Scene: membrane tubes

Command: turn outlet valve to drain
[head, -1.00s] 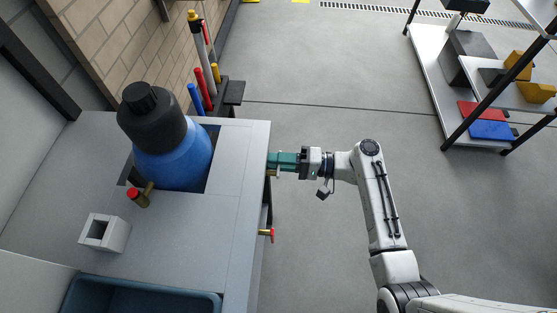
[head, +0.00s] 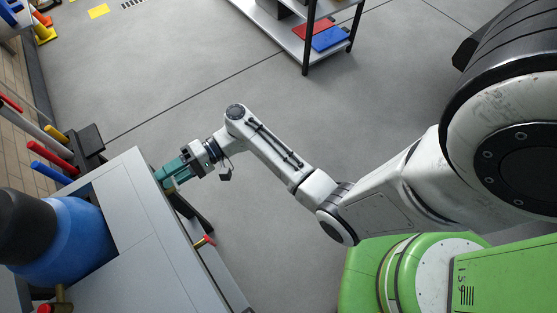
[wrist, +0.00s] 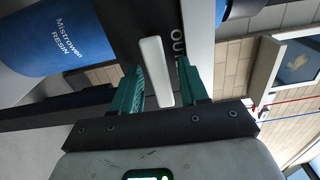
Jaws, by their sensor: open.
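The outlet valve's pale lever (wrist: 156,72) shows in the wrist view, in front of a dark panel (wrist: 200,35) with partly hidden lettering that seems to read "OUT". My gripper (wrist: 161,75) is open, with one teal finger on each side of the lever. I cannot tell whether either finger touches it. In the head view my gripper (head: 168,172) is at the bench's side edge, and the lever is hidden there by the gripper and bench.
A blue resin drum (head: 75,235) sits in the grey bench (head: 150,235); its label shows in the wrist view (wrist: 65,40). A red-handled tap (head: 204,241) sticks out from the bench side. A shelf rack (head: 300,40) stands at the back. The floor between is clear.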

